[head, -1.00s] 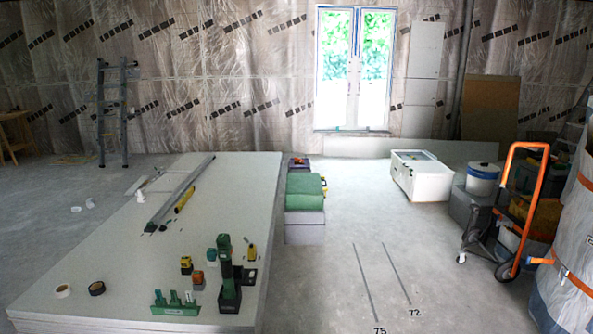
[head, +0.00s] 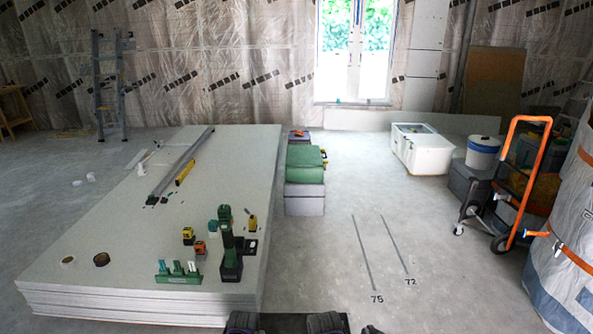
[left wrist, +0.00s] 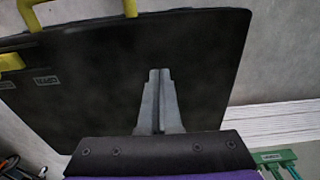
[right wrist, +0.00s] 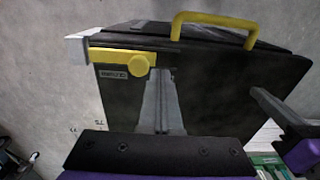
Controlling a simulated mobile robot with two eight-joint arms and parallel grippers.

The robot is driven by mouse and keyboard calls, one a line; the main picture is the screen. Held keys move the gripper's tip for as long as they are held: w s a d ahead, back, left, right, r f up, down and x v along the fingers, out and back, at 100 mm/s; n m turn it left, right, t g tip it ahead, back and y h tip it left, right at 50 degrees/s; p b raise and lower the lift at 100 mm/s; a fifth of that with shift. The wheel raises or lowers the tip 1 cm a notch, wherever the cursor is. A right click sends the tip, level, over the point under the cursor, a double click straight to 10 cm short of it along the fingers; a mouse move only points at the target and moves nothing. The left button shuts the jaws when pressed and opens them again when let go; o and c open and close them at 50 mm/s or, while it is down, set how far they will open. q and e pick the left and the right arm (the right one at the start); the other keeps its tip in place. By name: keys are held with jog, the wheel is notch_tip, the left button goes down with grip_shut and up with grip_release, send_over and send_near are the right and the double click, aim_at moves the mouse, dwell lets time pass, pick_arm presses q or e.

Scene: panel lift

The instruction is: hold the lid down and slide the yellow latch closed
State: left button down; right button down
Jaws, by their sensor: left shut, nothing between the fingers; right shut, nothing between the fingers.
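A black case (right wrist: 205,90) with a yellow handle (right wrist: 215,22) fills much of the right wrist view. The yellow latch (right wrist: 115,56), a bar with a round knob, lies along its edge near a small label, with a pale block (right wrist: 80,47) at its outer end. In the left wrist view the case (left wrist: 90,85) shows with part of the latch (left wrist: 10,61) at the left edge. My left gripper (left wrist: 159,72) and right gripper (right wrist: 160,72) are both shut and empty, in front of the case. I cannot tell whether either touches it, or whether the lid is fully down.
In the head view a stack of pale boards (head: 130,240) holds tools. Green and grey boxes (head: 305,180) stand beside it. An orange hand truck (head: 525,180) and white bag (head: 570,260) are at right. The marked floor between is clear. Dark shapes (head: 285,323) show at the bottom edge.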

pick_arm(q)
jog(key=shift+f, duration=1.6)
jog(key=shift+f, duration=0.15)
pick_arm(e)
jog(key=shift+f, duration=2.45)
jog(key=shift+d, duration=0.15)
jog(key=shift+d, duration=1.5)
jog(key=shift+a, duration=0.1)
